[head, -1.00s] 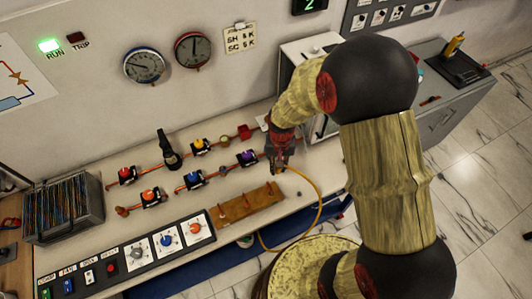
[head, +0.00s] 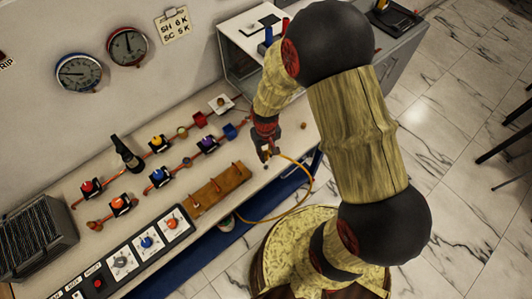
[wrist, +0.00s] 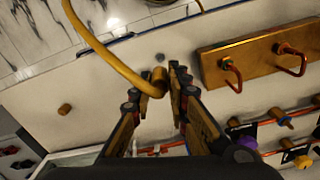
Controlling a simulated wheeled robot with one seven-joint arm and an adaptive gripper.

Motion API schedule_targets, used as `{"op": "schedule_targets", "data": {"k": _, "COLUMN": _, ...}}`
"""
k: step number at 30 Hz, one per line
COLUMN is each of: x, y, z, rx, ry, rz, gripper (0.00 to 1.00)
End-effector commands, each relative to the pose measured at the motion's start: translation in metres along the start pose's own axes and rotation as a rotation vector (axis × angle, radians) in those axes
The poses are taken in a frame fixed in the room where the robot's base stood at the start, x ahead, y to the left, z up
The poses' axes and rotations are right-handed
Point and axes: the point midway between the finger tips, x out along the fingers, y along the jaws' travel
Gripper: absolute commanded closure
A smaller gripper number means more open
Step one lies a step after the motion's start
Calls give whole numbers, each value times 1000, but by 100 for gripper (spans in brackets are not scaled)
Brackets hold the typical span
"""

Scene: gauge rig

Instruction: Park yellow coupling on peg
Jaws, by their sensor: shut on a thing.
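The yellow coupling (wrist: 158,82) is a short brass-yellow cylinder on the end of a curved yellow hose (wrist: 103,55). My gripper (wrist: 158,84) is shut on it, with a finger on each side. In the head view my gripper (head: 266,154) is low over the bench, right of the wooden hook rack (head: 217,188); the coupling is too small to make out there. A short brown peg-like stub (wrist: 64,109) stands apart from my gripper, at left in the wrist view. It also shows right of my gripper in the head view (head: 303,125).
The hook rack also shows at right in the wrist view (wrist: 225,55), with red hooks. Pipe runs with coloured valves (head: 157,141) lie behind it. The bench (wrist: 110,80) around the stub is clear.

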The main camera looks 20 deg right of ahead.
Motion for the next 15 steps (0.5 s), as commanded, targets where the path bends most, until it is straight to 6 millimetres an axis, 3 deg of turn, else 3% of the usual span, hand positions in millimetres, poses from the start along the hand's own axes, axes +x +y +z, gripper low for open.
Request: {"op": "schedule_targets", "data": {"k": 15, "x": 35, "y": 0, "z": 0, "rx": 1, "ry": -2, "rz": 0, "gripper": 100}}
